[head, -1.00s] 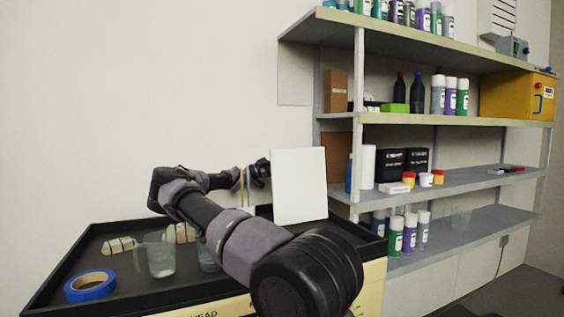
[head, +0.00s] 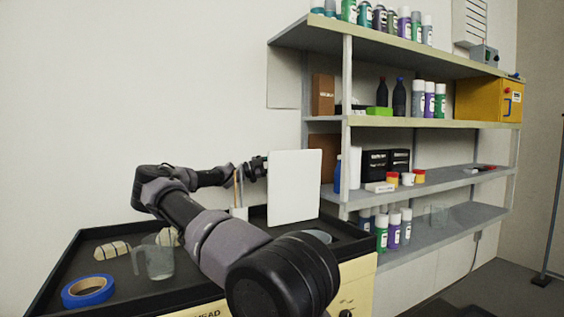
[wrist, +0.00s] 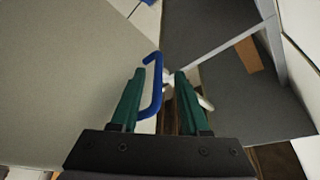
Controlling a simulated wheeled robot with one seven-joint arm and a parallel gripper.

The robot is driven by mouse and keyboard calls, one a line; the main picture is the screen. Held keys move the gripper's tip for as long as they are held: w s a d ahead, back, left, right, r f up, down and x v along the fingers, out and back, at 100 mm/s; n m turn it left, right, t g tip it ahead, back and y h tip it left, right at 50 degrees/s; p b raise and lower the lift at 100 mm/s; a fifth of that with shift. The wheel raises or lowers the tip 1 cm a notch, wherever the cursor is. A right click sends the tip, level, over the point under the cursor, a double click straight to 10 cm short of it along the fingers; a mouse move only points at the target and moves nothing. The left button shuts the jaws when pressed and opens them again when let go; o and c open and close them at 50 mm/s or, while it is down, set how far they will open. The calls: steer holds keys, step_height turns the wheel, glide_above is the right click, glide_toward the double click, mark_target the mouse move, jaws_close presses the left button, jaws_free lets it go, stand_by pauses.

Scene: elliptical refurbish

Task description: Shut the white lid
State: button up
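The white lid (head: 294,188) stands upright at the right back of the black tray-topped cart, its broad face toward the head camera. My gripper (head: 258,168) is at the lid's left edge, partly hidden behind it. In the wrist view my gripper's green fingers (wrist: 160,75) are apart. A blue curved piece (wrist: 153,85) shows between them, and I cannot tell what it belongs to or whether it is touched. A large pale surface fills the left of the wrist view; I cannot tell whether it is the lid.
The black tray (head: 60,268) holds blue tape (head: 88,291), a clear jug (head: 157,262) and striped pale blocks (head: 112,250). A holder with upright sticks (head: 239,212) stands left of the lid. Shelves (head: 420,122) with bottles and boxes are close on the right.

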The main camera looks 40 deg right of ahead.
steer(key=w+a, duration=0.6)
steer(key=a, duration=0.5)
steer(key=shift+w+a+f, duration=0.15)
steer(key=shift+w, duration=0.25)
steer(key=shift+t, duration=0.3)
